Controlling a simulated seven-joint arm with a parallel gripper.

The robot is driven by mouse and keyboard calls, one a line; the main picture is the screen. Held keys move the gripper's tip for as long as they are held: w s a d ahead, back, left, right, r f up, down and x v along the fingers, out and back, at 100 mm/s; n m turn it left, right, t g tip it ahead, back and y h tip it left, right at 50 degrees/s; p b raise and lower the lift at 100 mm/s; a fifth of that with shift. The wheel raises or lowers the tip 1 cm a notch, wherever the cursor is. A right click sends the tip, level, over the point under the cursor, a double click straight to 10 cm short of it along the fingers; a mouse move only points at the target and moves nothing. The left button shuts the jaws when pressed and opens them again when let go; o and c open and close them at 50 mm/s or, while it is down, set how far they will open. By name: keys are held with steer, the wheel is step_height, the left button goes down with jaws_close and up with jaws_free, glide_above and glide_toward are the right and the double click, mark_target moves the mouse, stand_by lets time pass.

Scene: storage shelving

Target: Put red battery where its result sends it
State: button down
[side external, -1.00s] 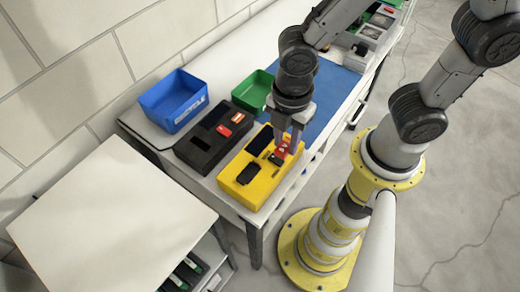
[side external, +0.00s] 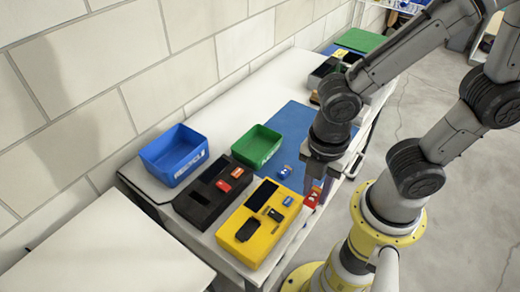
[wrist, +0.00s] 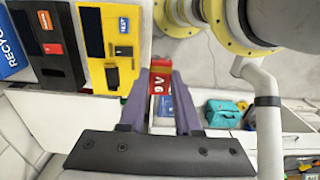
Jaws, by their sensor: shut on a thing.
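My gripper (side external: 314,182) is shut on the red battery (side external: 313,197), beyond the right edge of the yellow tester (side external: 250,247). In the wrist view, the red battery (wrist: 161,82) with "9 V" on it sits between the two fingertips (wrist: 158,88). The yellow tester (wrist: 124,72) there has a dark screen, a blue TEST button and a dark slot; no result is readable. The blue bin (side external: 160,160), lettered RECYCLE in part, stands at the back left. The green bin (side external: 246,157) stands behind the tester.
A black device (side external: 190,210) with red and orange parts lies between the tester and blue bin. The white bench (side external: 240,82) has free room along the wall. A white cabinet top (side external: 105,245) is front left.

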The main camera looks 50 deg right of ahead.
stand_by(0.5)
steer(key=shift+n, duration=0.4)
steer(key=w+r+n, duration=0.2)
steer(key=w+n, duration=0.1)
steer(key=w, duration=1.6)
steer(key=m, duration=0.4)
glide_toward(261, 148)
steer(key=shift+f, duration=1.1)
